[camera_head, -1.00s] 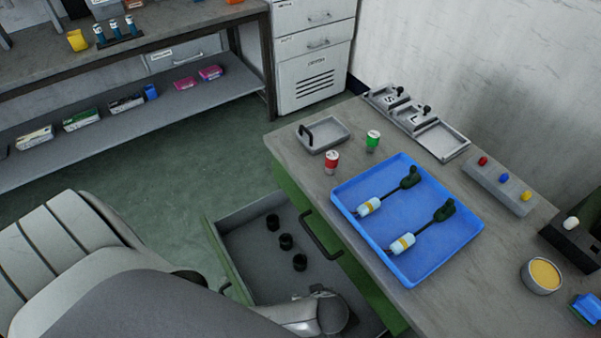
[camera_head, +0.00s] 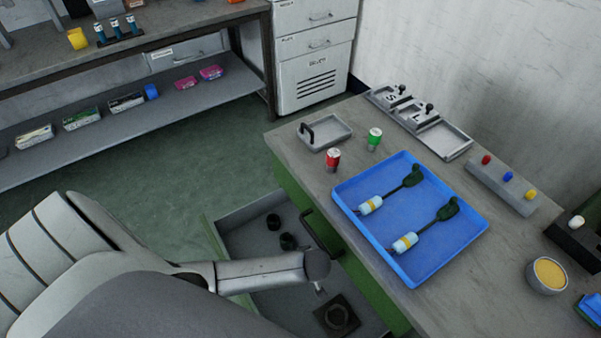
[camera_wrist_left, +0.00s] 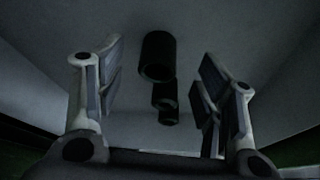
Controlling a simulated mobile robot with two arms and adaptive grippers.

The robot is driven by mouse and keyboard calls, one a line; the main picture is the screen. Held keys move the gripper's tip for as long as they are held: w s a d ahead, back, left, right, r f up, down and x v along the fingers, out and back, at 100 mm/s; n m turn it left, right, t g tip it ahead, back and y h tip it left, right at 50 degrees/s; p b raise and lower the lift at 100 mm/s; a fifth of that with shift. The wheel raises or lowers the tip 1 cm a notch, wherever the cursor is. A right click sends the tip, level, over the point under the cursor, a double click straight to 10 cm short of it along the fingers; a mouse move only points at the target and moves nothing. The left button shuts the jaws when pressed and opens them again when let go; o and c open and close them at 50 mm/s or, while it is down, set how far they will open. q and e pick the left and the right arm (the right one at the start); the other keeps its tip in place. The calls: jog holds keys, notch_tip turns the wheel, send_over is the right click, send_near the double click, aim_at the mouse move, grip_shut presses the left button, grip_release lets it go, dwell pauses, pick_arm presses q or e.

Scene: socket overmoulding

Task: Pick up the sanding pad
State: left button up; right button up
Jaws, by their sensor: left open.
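No thing is plainly recognisable as the sanding pad. A blue block (camera_head: 590,309), cut off at the right edge of the head view, may be it. A dark square piece with a raised ring (camera_head: 337,317) lies in the open drawer; I cannot tell what it is. My left arm reaches over the drawer, and its gripper is mostly hidden there. In the left wrist view my left gripper (camera_wrist_left: 160,72) is open and empty, with black cylinders (camera_wrist_left: 158,55) in line beyond the gap between its fingers. My right gripper is out of view.
The open drawer (camera_head: 238,222) holds black cylinders (camera_head: 273,222).

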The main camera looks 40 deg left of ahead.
pick_arm(q)
jog(key=shift+w+a, duration=0.5)
jog(key=shift+a, duration=0.15)
jog(key=b+x, duration=0.1)
jog(key=x, duration=0.3)
jog(key=shift+d+f, duration=0.1)
jog(key=shift+f, duration=0.35)
jog(key=c, duration=1.1)
jog(key=shift+o, duration=0.2)
